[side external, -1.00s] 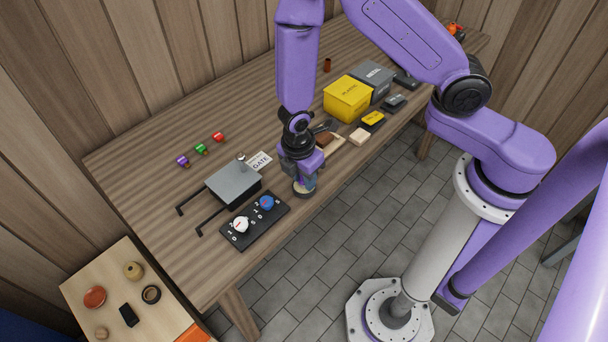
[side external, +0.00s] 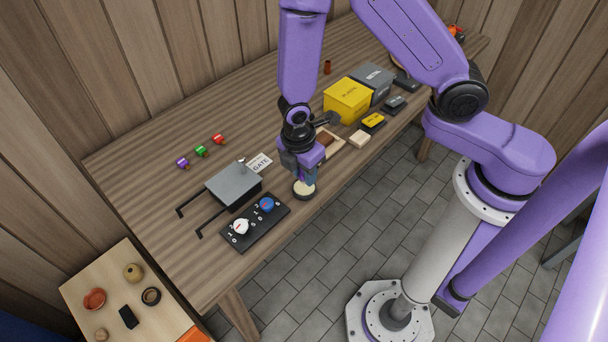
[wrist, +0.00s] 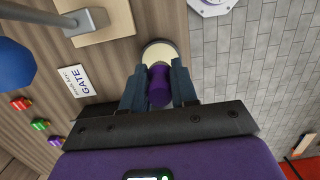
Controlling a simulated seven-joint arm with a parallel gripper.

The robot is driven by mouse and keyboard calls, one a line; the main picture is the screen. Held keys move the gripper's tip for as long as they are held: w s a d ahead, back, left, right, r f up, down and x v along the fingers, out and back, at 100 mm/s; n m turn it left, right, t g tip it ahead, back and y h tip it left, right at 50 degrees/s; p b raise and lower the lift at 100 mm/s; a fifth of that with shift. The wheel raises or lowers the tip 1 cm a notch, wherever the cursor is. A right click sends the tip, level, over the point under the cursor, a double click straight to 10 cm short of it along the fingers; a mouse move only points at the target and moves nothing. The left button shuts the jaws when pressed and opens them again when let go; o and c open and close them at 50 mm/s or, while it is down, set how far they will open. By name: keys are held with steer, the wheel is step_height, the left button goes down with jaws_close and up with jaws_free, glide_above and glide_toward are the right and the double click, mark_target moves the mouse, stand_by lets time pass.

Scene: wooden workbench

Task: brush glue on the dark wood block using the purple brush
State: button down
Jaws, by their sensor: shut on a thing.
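My gripper (side external: 307,176) is shut on the purple brush (wrist: 159,88), whose handle shows between the two fingers in the wrist view. The brush's bristle end is hidden. A round, cream-topped pot (side external: 304,189) stands on the bench just below my gripper. It also shows past the fingers in the wrist view (wrist: 158,50). I cannot tell whether the brush touches the pot. The dark wood block (side external: 325,138) sits on a light wooden tray (side external: 338,149), right of and behind my gripper, partly hidden by my wrist. I do not make it out in the wrist view.
A panel with white and blue knobs (side external: 255,222) and a grey plate (side external: 233,182) with a "GATE" card (side external: 260,162) lie to the left. A pale block (side external: 359,138), a yellow bin (side external: 347,99) and a grey bin (side external: 374,80) are to the right. The bench's front edge is close.

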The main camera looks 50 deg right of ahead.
steer(key=shift+r, duration=2.25)
steer(key=shift+w, duration=0.1)
